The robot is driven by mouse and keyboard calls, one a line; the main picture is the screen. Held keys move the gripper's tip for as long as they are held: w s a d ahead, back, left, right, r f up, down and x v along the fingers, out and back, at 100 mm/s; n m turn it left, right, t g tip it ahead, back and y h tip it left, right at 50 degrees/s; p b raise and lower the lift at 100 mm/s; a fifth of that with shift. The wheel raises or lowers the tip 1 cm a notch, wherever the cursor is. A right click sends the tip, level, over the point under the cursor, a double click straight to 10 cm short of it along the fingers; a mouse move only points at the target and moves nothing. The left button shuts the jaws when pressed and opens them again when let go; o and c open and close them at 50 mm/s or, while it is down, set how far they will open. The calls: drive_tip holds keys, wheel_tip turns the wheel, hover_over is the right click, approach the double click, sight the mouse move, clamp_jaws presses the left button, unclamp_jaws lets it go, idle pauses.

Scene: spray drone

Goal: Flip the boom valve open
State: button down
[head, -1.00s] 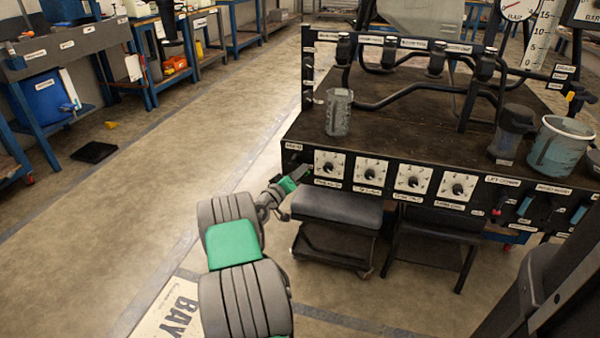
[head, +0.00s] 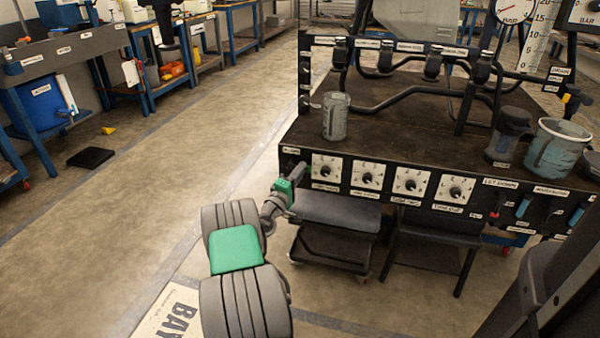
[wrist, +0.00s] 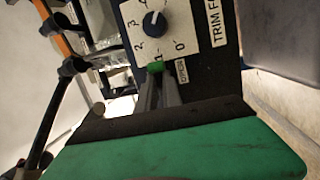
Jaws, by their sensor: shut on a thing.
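My gripper (head: 301,168) is at the left end of the black bench's front panel, just left of the first dial. In the wrist view its two dark fingers (wrist: 158,90) are close together. They are shut on a small green handle (wrist: 155,67), apparently the boom valve's; only its end shows. A small label stands beside it, and a white dial plate (wrist: 158,30) with a dark knob lies just beyond. The valve body is hidden behind the fingers and the green gripper housing.
A row of dials (head: 411,181) runs along the panel to the right. A grey stool (head: 336,212) stands under the bench close to my arm. A clear jug (head: 336,116) and a bucket (head: 557,147) stand on top.

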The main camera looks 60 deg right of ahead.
drive_tip(key=shift+n, duration=0.5)
drive_tip(key=c, duration=1.5)
unclamp_jaws()
drive_tip(key=shift+r, duration=0.1)
drive_tip(key=shift+a, duration=0.1)
drive_tip(key=a+f+p, duration=0.1)
drive_tip(key=a, duration=0.6)
drive_tip(key=shift+w+a+f+p, duration=0.15)
drive_tip(key=shift+a+f+p, duration=0.1)
drive_tip(key=shift+f+p, duration=0.05)
